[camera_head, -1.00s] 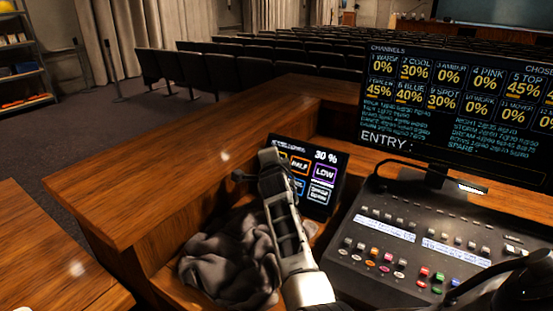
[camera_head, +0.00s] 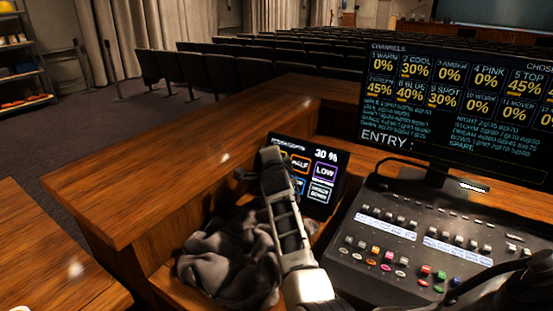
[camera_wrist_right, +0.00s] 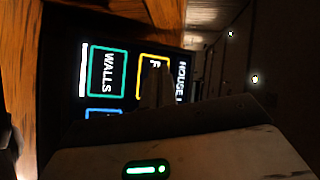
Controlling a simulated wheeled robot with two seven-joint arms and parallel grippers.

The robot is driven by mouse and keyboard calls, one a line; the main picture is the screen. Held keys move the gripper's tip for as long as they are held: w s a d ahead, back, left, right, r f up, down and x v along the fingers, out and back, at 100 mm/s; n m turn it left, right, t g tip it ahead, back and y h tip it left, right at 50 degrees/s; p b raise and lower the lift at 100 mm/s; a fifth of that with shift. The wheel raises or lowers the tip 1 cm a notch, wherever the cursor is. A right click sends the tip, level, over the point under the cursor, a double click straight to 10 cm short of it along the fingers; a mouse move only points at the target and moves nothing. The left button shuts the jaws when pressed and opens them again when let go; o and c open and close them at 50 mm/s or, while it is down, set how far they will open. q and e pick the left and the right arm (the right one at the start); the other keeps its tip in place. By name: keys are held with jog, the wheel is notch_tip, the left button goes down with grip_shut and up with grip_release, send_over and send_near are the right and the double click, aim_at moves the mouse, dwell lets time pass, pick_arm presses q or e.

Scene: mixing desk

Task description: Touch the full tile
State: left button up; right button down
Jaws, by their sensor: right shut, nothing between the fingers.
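A small touch panel (camera_head: 341,171) stands tilted on the desk, reading 30 % at the top. Its half tile (camera_head: 300,165) and low tile (camera_head: 325,172) show in the head view; my right arm hides its left part. In the right wrist view the panel is turned sideways. The yellow-framed full tile (camera_wrist_right: 150,63) shows only its letter F, beside the green-framed walls tile (camera_wrist_right: 108,72). My right gripper (camera_wrist_right: 157,86) is shut and empty, its tip over the full tile, hiding the rest of the word. I cannot tell whether it touches the glass. My left gripper is out of view.
A crumpled grey cloth (camera_head: 225,262) lies below the panel. A mixing console (camera_head: 400,235) and a large channel screen (camera_head: 450,110) stand to the right. A raised wooden ledge (camera_head: 190,160) runs behind and left of the panel.

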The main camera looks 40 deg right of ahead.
jog(key=shift+w+d+f+b, duration=0.1)
jog(key=shift+d+f+b, duration=0.05)
jog(key=shift+d+b, duration=0.15)
dwell(0.4)
jog(key=shift+a, duration=0.2)
jog(key=shift+s+a+r+p, duration=0.2)
jog(key=shift+a+r+p, duration=0.1)
jog(key=shift+a+r, duration=0.05)
jog(key=shift+s+a, duration=0.1)
dwell(0.3)
jog(key=a, duration=0.1)
jog(key=s+a+r+p, duration=0.1)
jog(key=a+r+p, duration=0.1)
jog(key=a, duration=0.1)
jog(key=shift+s+r, duration=0.2)
jog(key=shift+s, duration=0.15)
